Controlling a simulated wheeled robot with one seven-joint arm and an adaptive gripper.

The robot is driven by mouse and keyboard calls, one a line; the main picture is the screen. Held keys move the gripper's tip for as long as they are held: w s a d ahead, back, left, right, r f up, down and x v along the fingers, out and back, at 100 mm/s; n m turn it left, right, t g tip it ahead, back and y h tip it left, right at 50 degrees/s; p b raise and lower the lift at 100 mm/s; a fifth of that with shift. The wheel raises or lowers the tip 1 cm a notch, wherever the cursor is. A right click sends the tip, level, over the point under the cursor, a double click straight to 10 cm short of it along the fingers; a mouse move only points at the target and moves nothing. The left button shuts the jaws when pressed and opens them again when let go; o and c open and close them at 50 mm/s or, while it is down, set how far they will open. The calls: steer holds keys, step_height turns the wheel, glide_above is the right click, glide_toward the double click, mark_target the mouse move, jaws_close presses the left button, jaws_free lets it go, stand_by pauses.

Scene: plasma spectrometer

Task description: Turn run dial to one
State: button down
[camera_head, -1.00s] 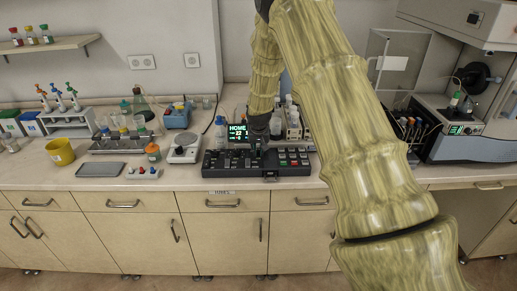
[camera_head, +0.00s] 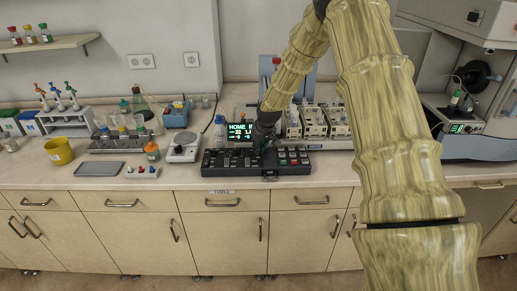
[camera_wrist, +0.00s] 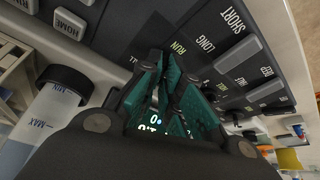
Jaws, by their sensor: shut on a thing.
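The dark control panel (camera_head: 228,162) lies on the bench, with several keys and a small lit display (camera_head: 240,131) behind it. My gripper (camera_head: 262,150) is down at the middle of the panel. SHORT and LONG labels are next to a grey key (camera_wrist: 238,53) on the panel.
A capped bottle (camera_wrist: 50,110) stands close to my gripper in the wrist view. A white balance (camera_head: 184,148) is left of the panel. Racks (camera_head: 315,120) stand behind it to the right. The bench front is clear.

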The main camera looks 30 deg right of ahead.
steer(key=n, duration=0.1)
steer(key=n+y, duration=0.1)
steer(key=n, duration=0.1)
steer(key=n+b, duration=0.1)
steer(key=shift+d+n+y, duration=0.25)
steer(key=shift+n+y, duration=0.15)
steer(key=shift+s, duration=0.1)
stand_by(0.3)
steer(key=c, duration=1.6)
jaws_free()
steer(key=shift+n, duration=0.3)
steer(key=v, duration=1.2)
